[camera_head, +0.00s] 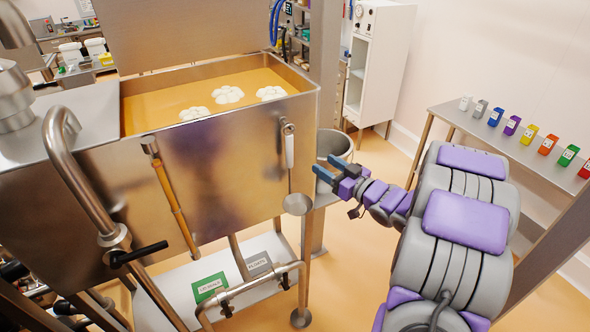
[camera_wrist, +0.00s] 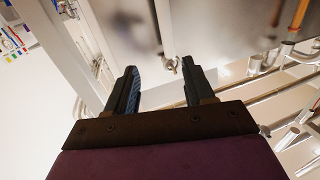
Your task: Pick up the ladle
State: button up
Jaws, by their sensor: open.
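A ladle (camera_head: 289,150) hangs upright on the front wall of the steel hopper, near its right corner, in the head view. It has a pale handle at the top, a thin shaft and a round steel bowl at the bottom. My gripper (camera_head: 326,175) is to the right of the ladle, apart from it, with its fingers pointing left. In the wrist view my gripper (camera_wrist: 160,72) is open, with nothing between its fingers. I cannot clearly make out the ladle in the wrist view.
The hopper (camera_head: 215,150) holds orange powder with white clumps. A tool with an orange handle (camera_head: 174,205) hangs further left. A steel bucket (camera_head: 336,146) stands behind my gripper. Pipes (camera_head: 255,285) run below the hopper.

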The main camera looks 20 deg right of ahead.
aim_at(289, 148)
jog(key=x, duration=0.4)
jog(key=p+x, duration=0.1)
jog(key=x, duration=0.4)
jog(key=a+p+x, duration=0.1)
jog(key=x, duration=0.4)
jog(key=shift+s+r, duration=0.15)
jog(key=shift+a, duration=0.65)
jog(key=shift+d, duration=0.9)
jog(key=c, duration=0.7)
jog(key=shift+a, duration=0.25)
jog(key=shift+c, duration=1.3)
jog(key=shift+a, duration=0.35)
grip_shut()
